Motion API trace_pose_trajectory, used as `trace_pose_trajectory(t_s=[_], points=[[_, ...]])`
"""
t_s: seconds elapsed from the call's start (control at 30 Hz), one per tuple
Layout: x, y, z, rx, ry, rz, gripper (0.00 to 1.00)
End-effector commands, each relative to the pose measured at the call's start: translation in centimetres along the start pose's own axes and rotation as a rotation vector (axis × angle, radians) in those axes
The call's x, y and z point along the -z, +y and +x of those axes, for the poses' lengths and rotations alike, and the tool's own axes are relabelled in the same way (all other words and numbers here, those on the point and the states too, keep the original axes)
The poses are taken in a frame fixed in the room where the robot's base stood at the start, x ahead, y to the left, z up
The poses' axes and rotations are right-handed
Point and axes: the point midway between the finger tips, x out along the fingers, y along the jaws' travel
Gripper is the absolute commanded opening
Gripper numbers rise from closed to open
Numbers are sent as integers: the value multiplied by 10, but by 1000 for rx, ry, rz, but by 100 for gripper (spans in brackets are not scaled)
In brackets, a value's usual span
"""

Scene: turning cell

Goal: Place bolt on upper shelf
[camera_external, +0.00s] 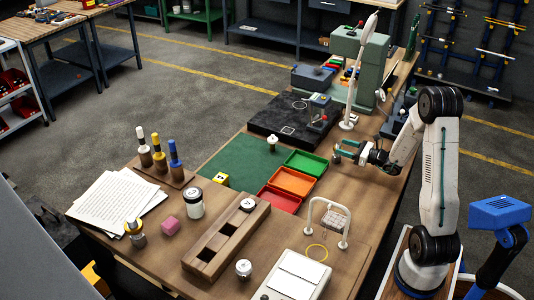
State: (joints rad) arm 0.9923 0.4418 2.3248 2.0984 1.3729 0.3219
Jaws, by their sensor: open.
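My gripper (346,152) is open, with nothing seen between its fingers. It hangs over the right part of the workbench (345,190), to the right of the green tray. No bolt can be made out with certainty. A small upright metal piece (272,142) stands on the green mat (236,158), left of my gripper and apart from it; it is too small to tell whether it is the bolt. A silver-topped piece (243,268) stands near the bench front. I cannot tell which surface is the upper shelf.
Green (306,163), orange (292,181) and red trays lie left of my gripper. A white lamp (359,75) and a green machine (372,62) stand behind it. A white arch (328,207), a wooden block with pockets (228,238) and papers (112,203) occupy the front.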

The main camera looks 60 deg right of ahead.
Motion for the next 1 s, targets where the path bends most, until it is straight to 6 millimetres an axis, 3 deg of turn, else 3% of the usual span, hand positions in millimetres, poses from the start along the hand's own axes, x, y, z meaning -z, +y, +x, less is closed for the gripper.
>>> trace_pose_trajectory(t_s=[0.1,0.3,0.47,0.57,0.67,0.77,0.8,0.9,1.0], points=[[-1,-2,-29,7,-1,0,59],[0,-1,-67,5,0,0,59],[0,0,-84,2,-1,-1,59],[-6,11,-82,-40,4,-22,59],[-22,54,-66,-189,22,-102,59],[-46,132,-49,-459,50,-261,59],[-54,168,-48,-585,63,-343,59],[-68,252,-64,-901,86,-568,59],[-73,315,-96,-1192,98,-813,59]])
